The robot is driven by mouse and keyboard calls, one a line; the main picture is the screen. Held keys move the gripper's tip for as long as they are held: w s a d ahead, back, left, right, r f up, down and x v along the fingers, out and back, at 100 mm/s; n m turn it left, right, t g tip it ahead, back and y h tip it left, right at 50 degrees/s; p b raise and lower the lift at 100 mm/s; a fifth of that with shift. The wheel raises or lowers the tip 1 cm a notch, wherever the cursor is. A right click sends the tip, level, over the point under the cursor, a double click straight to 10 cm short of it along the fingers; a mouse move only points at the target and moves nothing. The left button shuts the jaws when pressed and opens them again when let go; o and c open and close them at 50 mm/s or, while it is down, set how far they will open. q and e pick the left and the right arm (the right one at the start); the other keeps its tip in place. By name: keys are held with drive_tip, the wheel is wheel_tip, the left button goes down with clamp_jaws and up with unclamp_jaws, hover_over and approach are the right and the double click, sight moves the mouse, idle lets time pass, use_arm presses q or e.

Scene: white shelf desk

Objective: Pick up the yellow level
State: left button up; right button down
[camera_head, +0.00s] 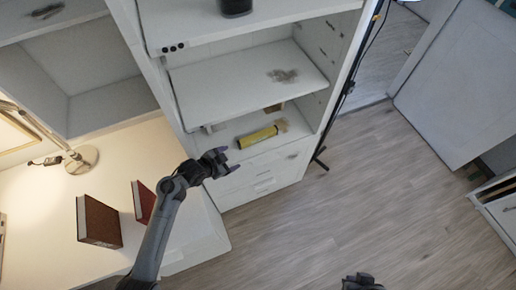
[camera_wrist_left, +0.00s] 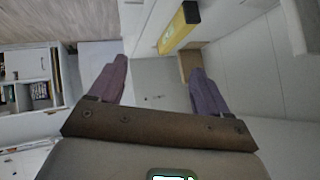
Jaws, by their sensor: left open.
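The yellow level (camera_head: 258,137) lies on the lower open shelf of the white unit in the head view. It also shows at the top of the left wrist view (camera_wrist_left: 178,28), beyond the fingertips and towards the right finger. My left gripper (camera_head: 221,161) is just in front of the shelf, left of and nearer than the level, apart from it. In the left wrist view its two fingers (camera_wrist_left: 157,80) are spread with nothing between them. A dark part of my right arm shows at the bottom edge of the head view; its fingers cannot be made out.
The shelf board (camera_head: 250,85) above overhangs the level's shelf (camera_head: 225,135). Drawers (camera_head: 255,178) are below. A desk (camera_head: 50,180) with two red-brown books (camera_head: 99,222) and a lamp (camera_head: 80,160) is at left. A dark stand (camera_head: 345,90) is right of the unit. The floor (camera_head: 380,190) is clear.

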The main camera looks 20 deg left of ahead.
use_arm(q)
drive_tip(key=t+h+b, duration=0.1)
drive_tip(key=t+b, duration=0.1)
drive_tip(key=b, duration=0.9)
approach(254, 138)
drive_tip(key=shift+s+a, duration=0.3)
drive_tip(key=shift+s, duration=0.25)
drive_tip(key=shift+w+b, duration=0.4)
drive_tip(key=shift+b, duration=0.1)
drive_tip(key=b+x, duration=0.2)
drive_tip(key=x, duration=0.3)
drive_tip(key=shift+w+d, duration=0.1)
drive_tip(key=shift+w, duration=0.1)
drive_tip(key=shift+w+d+f+b, duration=0.15)
drive_tip(key=shift+w+f+b, duration=0.15)
drive_tip(key=shift+b, duration=0.2)
drive_tip(key=b+x, duration=0.1)
drive_tip(key=x, duration=0.1)
drive_tip(key=b+x, duration=0.1)
drive_tip(key=x, duration=0.1)
drive_tip(key=shift+d+r, duration=0.1)
drive_tip(key=shift+d, duration=0.15)
drive_tip(key=shift+w+b, duration=0.25)
drive_tip(key=shift+b, duration=0.1)
clamp_jaws()
